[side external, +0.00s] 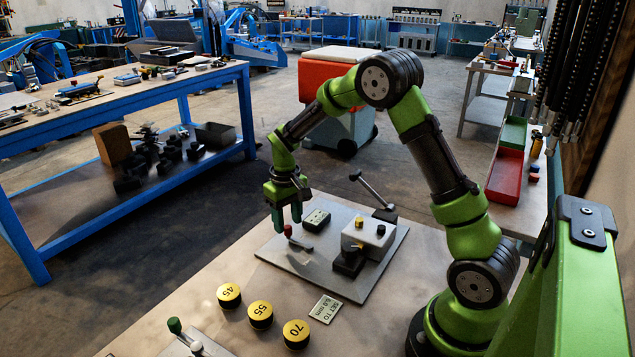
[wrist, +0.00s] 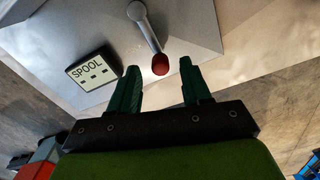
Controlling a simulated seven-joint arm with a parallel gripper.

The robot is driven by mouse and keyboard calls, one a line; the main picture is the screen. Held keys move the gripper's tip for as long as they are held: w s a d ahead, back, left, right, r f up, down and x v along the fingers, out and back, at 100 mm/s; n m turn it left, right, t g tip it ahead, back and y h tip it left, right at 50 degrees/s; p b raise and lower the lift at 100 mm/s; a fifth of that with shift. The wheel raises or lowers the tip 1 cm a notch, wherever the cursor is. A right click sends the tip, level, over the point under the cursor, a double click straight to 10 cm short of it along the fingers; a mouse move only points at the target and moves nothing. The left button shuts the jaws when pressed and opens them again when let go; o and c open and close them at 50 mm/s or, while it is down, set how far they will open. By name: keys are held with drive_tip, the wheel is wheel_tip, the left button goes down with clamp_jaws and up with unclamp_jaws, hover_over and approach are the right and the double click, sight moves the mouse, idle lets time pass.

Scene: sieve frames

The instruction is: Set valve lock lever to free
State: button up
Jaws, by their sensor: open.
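A short grey lever with a red knob (side external: 288,230) is on the metal plate (side external: 375,285). In the wrist view its red knob (wrist: 160,65) lies between my fingertips in the picture, and its grey arm (wrist: 146,30) runs up and away from it. My gripper (side external: 287,216) is open, pointing down, with its green fingers just above and around the red knob. I cannot tell whether either finger touches it. A label plate reading SPOOL (wrist: 92,70) is beside the lever. No marking reading "free" is legible.
A grey block with knobs (side external: 368,238) and a long dark-knobbed lever (side external: 372,190) stand on the plate. Yellow-topped discs marked 45 (side external: 229,294), 55 (side external: 260,314) and 70 (side external: 296,333) and a SET TO card (side external: 326,309) lie nearby. A green-knobbed lever (side external: 175,326) is at bottom left.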

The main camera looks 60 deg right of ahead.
drive_tip(key=shift+f, duration=1.05)
clamp_jaws()
